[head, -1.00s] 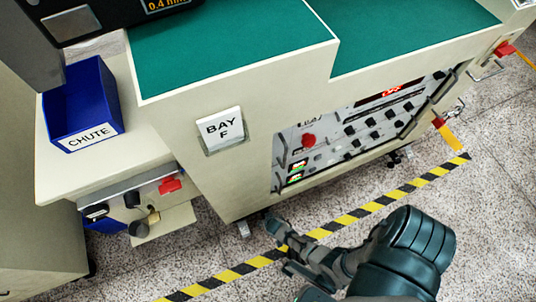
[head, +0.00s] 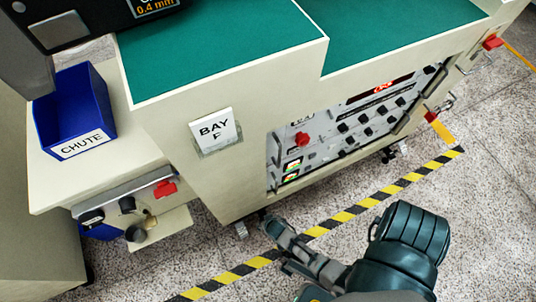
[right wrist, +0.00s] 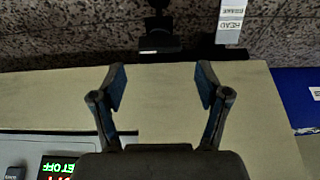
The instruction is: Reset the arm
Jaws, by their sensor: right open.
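My right arm (head: 395,255) comes in from the lower right in the head view. Its gripper (head: 278,248) is low in front of the beige BAY F cabinet (head: 225,185), over the floor by the striped tape. In the right wrist view the gripper (right wrist: 161,82) has its two fingers wide apart with nothing between them. A beige panel (right wrist: 160,105) lies behind the fingers; whether they touch it cannot be told. My left gripper is not in view.
A blue CHUTE bin (head: 74,112) stands on a beige ledge at left. The cabinet front has a control panel (head: 350,125) with knobs. Green mats (head: 220,45) cover its top. Yellow-black tape (head: 345,215) crosses the speckled floor. The floor at right is clear.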

